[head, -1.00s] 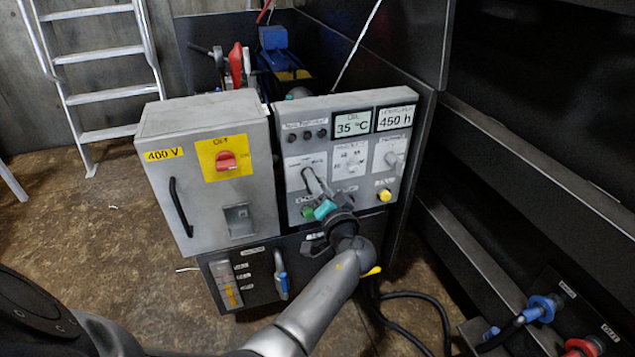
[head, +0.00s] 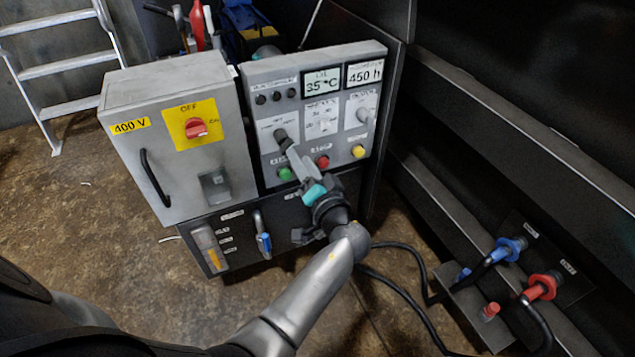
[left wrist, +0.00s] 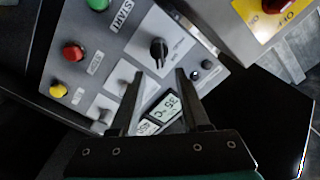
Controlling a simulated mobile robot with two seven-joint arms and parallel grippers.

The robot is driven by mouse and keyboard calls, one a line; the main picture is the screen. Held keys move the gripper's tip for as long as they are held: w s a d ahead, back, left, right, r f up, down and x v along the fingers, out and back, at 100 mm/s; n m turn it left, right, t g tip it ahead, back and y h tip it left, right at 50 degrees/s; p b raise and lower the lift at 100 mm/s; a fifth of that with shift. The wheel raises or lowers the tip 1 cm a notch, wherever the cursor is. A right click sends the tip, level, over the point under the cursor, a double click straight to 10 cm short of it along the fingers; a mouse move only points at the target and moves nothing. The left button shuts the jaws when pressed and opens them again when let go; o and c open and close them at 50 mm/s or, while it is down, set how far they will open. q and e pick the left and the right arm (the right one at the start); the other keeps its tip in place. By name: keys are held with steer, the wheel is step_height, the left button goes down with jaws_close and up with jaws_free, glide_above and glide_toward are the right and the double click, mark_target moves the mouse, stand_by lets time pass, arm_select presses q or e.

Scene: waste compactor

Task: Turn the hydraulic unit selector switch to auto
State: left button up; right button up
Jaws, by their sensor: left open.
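The selector switch is a black knob (head: 280,134) on a white label plate at the left of the grey control panel (head: 300,92). In the left wrist view the knob (left wrist: 158,50) lies just ahead of the space between the fingertips. The label words around it are too small to read. My left gripper (head: 292,150) is open and empty in front of the panel, its fingers pointing at the knob. In the left wrist view the gripper (left wrist: 160,75) has its fingers spread wide; contact with the knob cannot be told. My right gripper is out of view.
Green (head: 285,173), red (head: 322,162) and yellow (head: 358,151) buttons sit below the switches. Two other selectors (head: 322,124) (head: 363,115) are to the right. A 400 V cabinet (head: 160,170) with a red switch (head: 196,128) stands at left. Hoses lie at lower right.

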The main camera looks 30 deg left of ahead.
arm_select(q)
steer(key=p+v, duration=0.1)
steer(key=v, duration=0.7)
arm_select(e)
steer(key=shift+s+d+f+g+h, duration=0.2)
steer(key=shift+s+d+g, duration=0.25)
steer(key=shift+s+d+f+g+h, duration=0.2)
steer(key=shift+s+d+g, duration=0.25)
